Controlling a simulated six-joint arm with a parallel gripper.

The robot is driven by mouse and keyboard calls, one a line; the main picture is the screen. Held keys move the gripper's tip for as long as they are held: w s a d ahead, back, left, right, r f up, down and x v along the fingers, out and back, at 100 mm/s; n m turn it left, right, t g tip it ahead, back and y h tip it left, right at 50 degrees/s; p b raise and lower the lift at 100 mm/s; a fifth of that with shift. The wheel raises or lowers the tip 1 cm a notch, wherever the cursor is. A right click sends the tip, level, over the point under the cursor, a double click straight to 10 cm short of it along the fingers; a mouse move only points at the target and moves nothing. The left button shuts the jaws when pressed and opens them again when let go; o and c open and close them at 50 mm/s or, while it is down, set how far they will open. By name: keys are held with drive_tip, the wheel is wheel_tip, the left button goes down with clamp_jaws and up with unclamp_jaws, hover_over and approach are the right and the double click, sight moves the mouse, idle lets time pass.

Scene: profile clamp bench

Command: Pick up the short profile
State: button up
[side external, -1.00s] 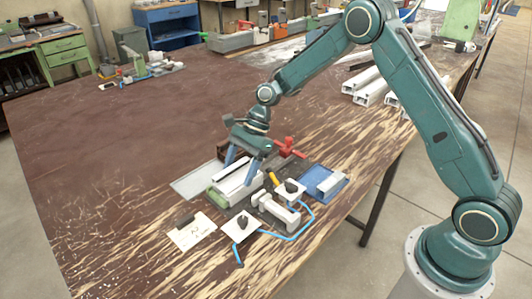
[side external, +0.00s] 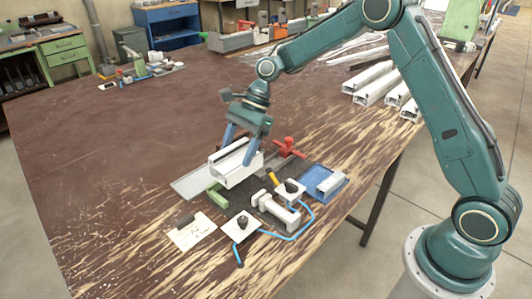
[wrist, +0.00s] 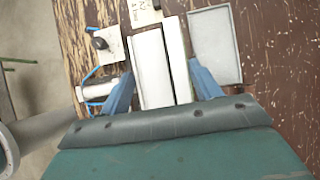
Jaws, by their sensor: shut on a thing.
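The short profile (side external: 232,174) is a white, slotted bar with a dark groove along its top. My gripper (side external: 238,153) has its two blue fingers on either side of it and is shut on it. The profile is held above the dark clamp fixture, whose green block (side external: 217,196) shows below it. In the wrist view the profile (wrist: 153,70) lies lengthwise between the fingers of my gripper (wrist: 163,88). How much of the fixture lies beneath the profile is hidden.
A red-handled clamp (side external: 287,147) stands behind. A grey clamp piece (side external: 279,208), black-knobbed plates (side external: 242,226), a blue hose (side external: 290,238) and a blue tray (side external: 338,191) lie in front and right. Long white profiles (side external: 372,84) lie at the back right. The table's left is largely clear.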

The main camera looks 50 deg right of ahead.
sight(237, 157)
drive_tip(key=shift+r, duration=1.8)
drive_tip(key=shift+w+a, duration=0.1)
drive_tip(key=shift+w, duration=0.1)
drive_tip(key=w+a+f, duration=0.3)
drive_tip(key=w+a, duration=0.1)
drive_tip(key=w, duration=0.6)
drive_tip(key=shift+w+a, duration=0.3)
drive_tip(key=shift+a, duration=0.1)
drive_tip(key=shift+f, duration=0.15)
drive_tip(key=shift+f, duration=3.3)
